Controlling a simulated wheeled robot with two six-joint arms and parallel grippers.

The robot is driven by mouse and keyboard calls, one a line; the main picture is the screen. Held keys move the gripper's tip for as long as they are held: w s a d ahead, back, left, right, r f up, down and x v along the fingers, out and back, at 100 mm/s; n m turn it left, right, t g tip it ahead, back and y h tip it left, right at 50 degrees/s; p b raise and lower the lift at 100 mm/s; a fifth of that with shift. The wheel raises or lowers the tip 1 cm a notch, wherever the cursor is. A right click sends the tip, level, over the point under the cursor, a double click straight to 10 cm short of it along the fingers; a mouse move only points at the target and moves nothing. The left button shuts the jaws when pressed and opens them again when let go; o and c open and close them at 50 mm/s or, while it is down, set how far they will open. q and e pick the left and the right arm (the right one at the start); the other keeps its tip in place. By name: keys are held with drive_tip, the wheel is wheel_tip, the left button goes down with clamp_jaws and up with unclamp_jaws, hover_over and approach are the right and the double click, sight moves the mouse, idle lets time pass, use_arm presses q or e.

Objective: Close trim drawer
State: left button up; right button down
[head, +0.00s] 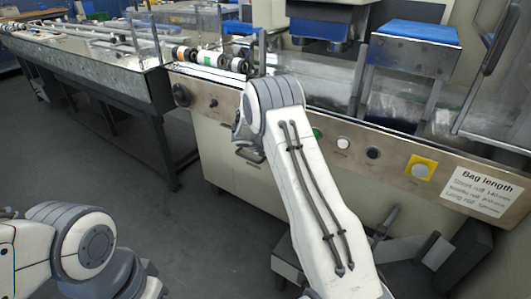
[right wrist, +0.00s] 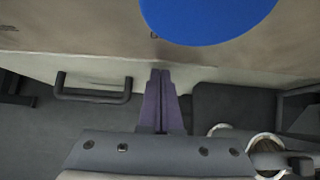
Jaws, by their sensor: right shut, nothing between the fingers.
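My right gripper (right wrist: 161,72) is shut and empty in the right wrist view, its purple fingers together in front of the machine's beige front. A dark bar handle (right wrist: 92,97) is to the left of the fingertips, apart from them. In the head view a dark handle (head: 250,155) shows on the cabinet front, partly behind my right arm. Low at the cabinet, a grey box-like part (head: 289,262) sticks out beside my arm; I cannot tell whether it is the trim drawer. My right arm hides the middle of this area and the right fingertips. My left gripper is outside the view.
The control panel (head: 214,97) runs across the machine front, with a yellow-framed button (head: 420,170) and a bag length sign (head: 486,190). A long conveyor (head: 104,75) extends left. A blue round thing (right wrist: 208,14) is close above the right fingers. The floor at left is clear.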

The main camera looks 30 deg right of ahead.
drive_tip(key=shift+w+d+r, duration=0.1)
drive_tip(key=shift+w+d, duration=0.05)
drive_tip(key=shift+d, duration=0.2)
drive_tip(key=shift+d+r, duration=0.1)
drive_tip(key=s+a+r+p, duration=0.2)
drive_tip(key=s+a+r, duration=0.3)
drive_tip(key=a, duration=0.5)
drive_tip(key=shift+s+a+r, duration=0.25)
drive_tip(key=shift+s+r, duration=0.1)
drive_tip(key=shift+r, duration=0.55)
